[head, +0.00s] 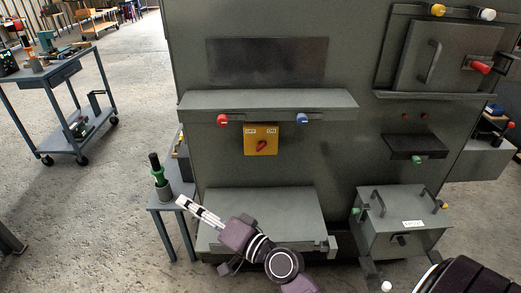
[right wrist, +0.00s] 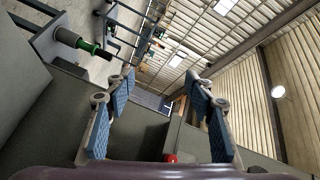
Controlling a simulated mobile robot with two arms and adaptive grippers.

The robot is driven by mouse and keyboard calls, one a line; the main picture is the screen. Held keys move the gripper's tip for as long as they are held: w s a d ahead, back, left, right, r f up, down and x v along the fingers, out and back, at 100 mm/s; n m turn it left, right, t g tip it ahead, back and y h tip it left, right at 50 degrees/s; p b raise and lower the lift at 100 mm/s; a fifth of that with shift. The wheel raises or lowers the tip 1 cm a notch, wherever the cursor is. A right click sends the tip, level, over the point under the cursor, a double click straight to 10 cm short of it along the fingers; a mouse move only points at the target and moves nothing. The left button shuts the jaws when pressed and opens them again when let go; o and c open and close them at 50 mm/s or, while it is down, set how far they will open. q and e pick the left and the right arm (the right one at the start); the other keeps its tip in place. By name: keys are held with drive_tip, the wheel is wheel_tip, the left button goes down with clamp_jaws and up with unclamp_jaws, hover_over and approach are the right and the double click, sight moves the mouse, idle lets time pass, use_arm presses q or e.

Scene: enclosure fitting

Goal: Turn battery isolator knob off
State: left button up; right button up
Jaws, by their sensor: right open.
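The battery isolator is a yellow plate (head: 250,132) on the front of the dark grey enclosure. Its red knob (head: 262,146) is tilted, its upper end leaning right toward the "ON" label; "OFF" is at the left. My right gripper (head: 182,202) is low and left of the knob, above the lower grey box's left edge and well apart from the plate. In the right wrist view my right gripper (right wrist: 160,95) is open with two blue-padded fingers and nothing between them. The isolator knob cannot be made out there. My left gripper is not in view.
A ledge (head: 270,104) with a red button (head: 222,120) and a blue button (head: 302,119) overhangs the plate. A small stand (head: 172,204) with a green-handled tool (head: 157,168) is close to my gripper. A lower grey box (head: 275,210) juts out below.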

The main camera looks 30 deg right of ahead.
drive_tip(key=w+d+r+m+t+h, duration=0.3)
drive_tip(key=w+d+r+m, duration=0.1)
drive_tip(key=d+m, duration=0.2)
drive_tip(key=m+g+h, duration=0.1)
drive_tip(key=m+h, duration=1)
drive_tip(key=m, duration=0.3)
approach(260, 148)
drive_tip(key=w+a+r, duration=0.2)
drive_tip(key=a+r, duration=0.3)
drive_tip(key=r, duration=0.1)
drive_tip(key=d+f+m+g+h, duration=0.2)
drive_tip(key=d+f+m+g, duration=0.1)
drive_tip(key=d+f+m, duration=0.15)
drive_tip(key=x, duration=0.7)
drive_tip(key=shift+w+d+r+b, duration=0.1)
drive_tip(key=shift+w+d+b, duration=0.1)
drive_tip(key=shift+b, duration=0.1)
drive_tip(key=shift+a, duration=0.1)
drive_tip(key=shift+c, duration=0.6)
drive_tip(key=c, duration=1)
